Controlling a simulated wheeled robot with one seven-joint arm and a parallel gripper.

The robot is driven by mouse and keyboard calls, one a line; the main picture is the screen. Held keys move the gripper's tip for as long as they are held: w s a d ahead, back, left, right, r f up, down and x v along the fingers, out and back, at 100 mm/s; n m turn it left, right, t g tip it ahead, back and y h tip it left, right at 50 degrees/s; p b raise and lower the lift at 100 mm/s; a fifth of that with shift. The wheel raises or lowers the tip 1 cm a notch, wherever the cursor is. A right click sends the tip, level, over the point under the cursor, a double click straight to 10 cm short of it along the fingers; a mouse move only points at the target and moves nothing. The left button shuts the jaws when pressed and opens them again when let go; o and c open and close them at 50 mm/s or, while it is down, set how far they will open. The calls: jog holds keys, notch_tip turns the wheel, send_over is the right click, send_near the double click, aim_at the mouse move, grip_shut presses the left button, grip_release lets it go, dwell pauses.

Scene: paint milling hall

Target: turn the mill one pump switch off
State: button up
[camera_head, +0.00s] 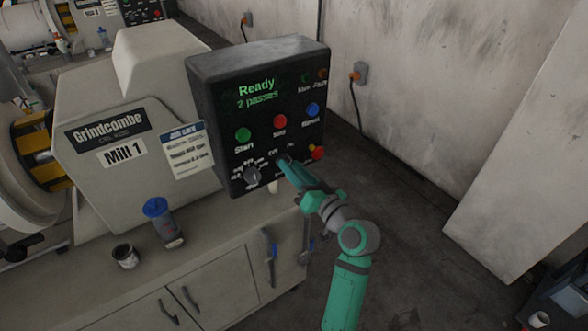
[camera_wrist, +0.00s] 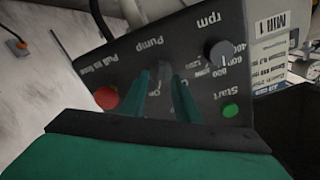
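The Mill 1 control panel (camera_head: 258,110) is a dark box with a lit green "Ready, 2 passes" display. My gripper (camera_head: 287,160) is at the lower part of its face and covers the pump switch in the head view. In the wrist view, which shows the panel upside down, the pump switch (camera_wrist: 163,74) is a small dark grey lever beside the "Pump" label. My gripper (camera_wrist: 162,82) has its two green fingers apart, one on each side of the switch. I cannot tell whether either finger touches it, nor clearly which way it points.
Near the switch are the rpm knob (camera_wrist: 217,52), the green Start button (camera_wrist: 230,110) and the red pull knob (camera_wrist: 106,97). A blue-capped bottle (camera_head: 163,222) and a small open can (camera_head: 125,256) stand on the cabinet top. Floor right of the cabinet is clear.

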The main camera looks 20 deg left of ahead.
jog(key=shift+c, duration=0.7)
grip_shut()
jog(key=shift+n, duration=0.4)
jog(key=n, duration=1.1)
jog(key=shift+s+a, duration=0.15)
jog(key=shift+o, duration=0.7)
grip_release()
